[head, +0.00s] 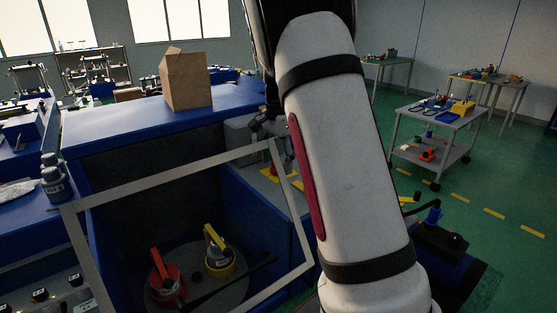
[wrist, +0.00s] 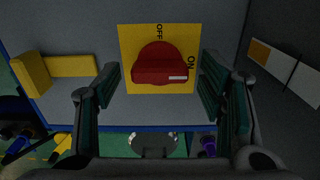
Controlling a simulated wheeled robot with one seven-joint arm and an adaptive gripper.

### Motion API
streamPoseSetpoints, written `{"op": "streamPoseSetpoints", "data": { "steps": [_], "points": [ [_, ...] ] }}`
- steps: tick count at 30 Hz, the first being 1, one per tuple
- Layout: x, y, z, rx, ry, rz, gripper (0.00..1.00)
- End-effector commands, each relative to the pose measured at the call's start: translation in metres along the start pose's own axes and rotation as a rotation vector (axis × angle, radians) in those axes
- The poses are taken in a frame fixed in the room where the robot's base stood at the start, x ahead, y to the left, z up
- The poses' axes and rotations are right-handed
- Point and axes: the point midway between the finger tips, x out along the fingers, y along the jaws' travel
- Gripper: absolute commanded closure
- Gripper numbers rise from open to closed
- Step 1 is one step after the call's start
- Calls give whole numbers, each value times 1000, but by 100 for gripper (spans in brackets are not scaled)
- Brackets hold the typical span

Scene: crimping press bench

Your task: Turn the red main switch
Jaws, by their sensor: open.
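The red main switch (wrist: 158,66) is a round knob with a thick grip bar, on a yellow plate (wrist: 128,36) on a grey box face. The plate reads OFF above the knob and ON at its right. A white mark sits at the lower right of the bar, just below the ON lettering. My gripper (wrist: 160,88) is open, one dark finger to each side of the knob in the wrist view. I see no contact with the knob. In the head view my arm hides most of the gripper and the switch area.
A yellow angled part (wrist: 70,66) is left of the switch. In the head view a tilted grey frame (head: 78,248) stands before the blue bench (head: 120,122), which bears a paper bag (head: 186,80). Red (head: 166,278) and yellow (head: 219,257) handled parts sit inside. A trolley (head: 435,118) stands right.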

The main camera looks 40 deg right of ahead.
Motion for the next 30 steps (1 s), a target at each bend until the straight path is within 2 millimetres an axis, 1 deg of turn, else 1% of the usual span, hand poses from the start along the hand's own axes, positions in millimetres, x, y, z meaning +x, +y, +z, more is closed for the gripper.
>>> {"op": "streamPoseSetpoints", "data": {
  "steps": [2, 5, 8, 15, 18, 21, 24, 30],
  "points": [
    [-3, 0, 0, -1, 1, -1, 37],
    [-14, -1, 0, -1, 1, -2, 37],
    [-32, -1, 0, -1, 2, -4, 37],
    [-81, -1, 0, 0, 2, -4, 37],
    [-98, -1, -1, 0, 3, -4, 37],
    [-109, -1, -1, 0, 2, -3, 37],
    [-116, 0, -1, 1, 2, -2, 37],
    [-120, 0, 0, 1, 0, 0, 37]
  ]
}}
